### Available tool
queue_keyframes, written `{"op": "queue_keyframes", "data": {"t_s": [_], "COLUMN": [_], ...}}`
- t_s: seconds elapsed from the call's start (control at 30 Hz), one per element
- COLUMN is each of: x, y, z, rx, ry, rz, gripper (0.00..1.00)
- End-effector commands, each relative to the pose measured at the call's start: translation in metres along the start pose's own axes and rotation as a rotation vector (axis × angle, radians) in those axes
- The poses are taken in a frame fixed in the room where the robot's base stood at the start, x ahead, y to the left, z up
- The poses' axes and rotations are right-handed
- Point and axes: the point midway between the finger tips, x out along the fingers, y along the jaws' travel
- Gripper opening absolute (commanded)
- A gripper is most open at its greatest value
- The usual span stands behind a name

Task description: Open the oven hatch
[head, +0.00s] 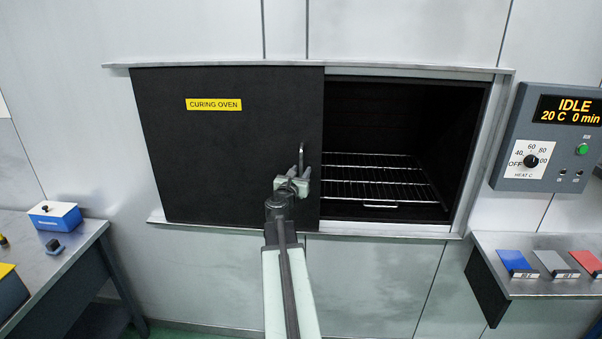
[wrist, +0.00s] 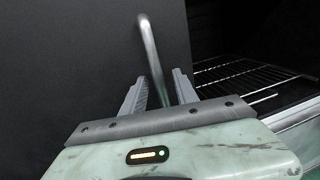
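The oven hatch (head: 220,140) is a black sliding panel with a yellow CURING OVEN label. It covers the left part of the oven front, and the right part of the opening is uncovered. Its upright metal handle (head: 302,155) is near the panel's right edge. My gripper (head: 293,182) is at the handle's lower part. In the wrist view the handle (wrist: 152,55) passes between the two fingers of my gripper (wrist: 160,78). The fingers stand apart, with a visible gap at the left finger, so the gripper looks open around the handle.
A wire rack (head: 380,180) is inside the dark oven. A control panel (head: 545,140) reading IDLE, 20 C, is at the right. Below it a shelf (head: 545,288) holds blue, grey and red pieces. A bench (head: 60,265) with a blue box (head: 54,214) stands at the left.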

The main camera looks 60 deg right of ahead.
Motion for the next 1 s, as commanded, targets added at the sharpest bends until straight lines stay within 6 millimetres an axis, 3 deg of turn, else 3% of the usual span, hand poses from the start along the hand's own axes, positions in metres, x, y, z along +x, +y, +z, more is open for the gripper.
{"op": "queue_keyframes", "data": {"t_s": [0.33, 0.83, 0.93, 1.0], "x": [-0.066, -0.069, -0.075, -0.087], "y": [-0.003, -0.003, 0.013, 0.045], "z": [0.0, 0.0, 0.0, 0.0], "rx": [0.0, 0.0, 0.0, 0.0], "ry": [0.0, 0.0, 0.0, 0.0], "rz": [0.001, -0.001, 0.022, 0.068], "gripper": [0.36, 0.36, 0.36, 0.36]}}
